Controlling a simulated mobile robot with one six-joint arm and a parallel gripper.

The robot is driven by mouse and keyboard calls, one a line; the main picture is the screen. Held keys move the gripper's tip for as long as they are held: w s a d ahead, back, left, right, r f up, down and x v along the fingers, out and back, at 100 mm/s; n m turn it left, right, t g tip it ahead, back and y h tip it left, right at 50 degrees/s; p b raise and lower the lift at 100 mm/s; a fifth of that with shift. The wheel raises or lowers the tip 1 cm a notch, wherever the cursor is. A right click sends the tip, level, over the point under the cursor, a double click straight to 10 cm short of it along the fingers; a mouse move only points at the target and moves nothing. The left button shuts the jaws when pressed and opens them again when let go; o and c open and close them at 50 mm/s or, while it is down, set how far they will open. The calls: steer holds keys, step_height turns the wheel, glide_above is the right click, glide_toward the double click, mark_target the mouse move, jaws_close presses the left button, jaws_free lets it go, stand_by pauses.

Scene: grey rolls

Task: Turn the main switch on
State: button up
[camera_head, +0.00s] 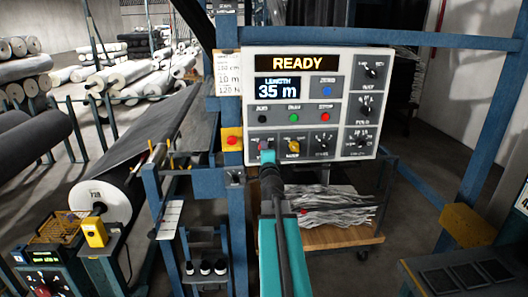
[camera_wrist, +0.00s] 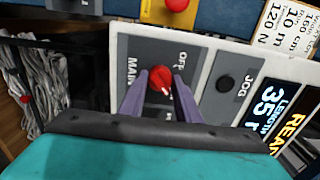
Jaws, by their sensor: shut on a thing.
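The main switch is a red knob (camera_wrist: 161,78) on a grey plate marked MAIN and OFF in the wrist view. A small white mark shows on its lower edge, away from the OFF label; its exact setting is hard to read. My gripper (camera_wrist: 160,92) has its two purple fingers on either side of the knob, shut on it. In the head view my gripper (camera_head: 266,158) reaches the lower left corner of the white control panel (camera_head: 340,104) and mostly covers the switch. The panel's display (camera_head: 297,63) reads READY.
A red button on a yellow box (camera_head: 232,140) sits just left of the panel; it also shows at the top of the wrist view (camera_wrist: 176,5). Other knobs and buttons (camera_head: 294,146) lie close to the right. A blue frame post (camera_head: 495,120) stands at right.

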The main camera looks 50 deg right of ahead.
stand_by(0.5)
steer(key=o, duration=1.1)
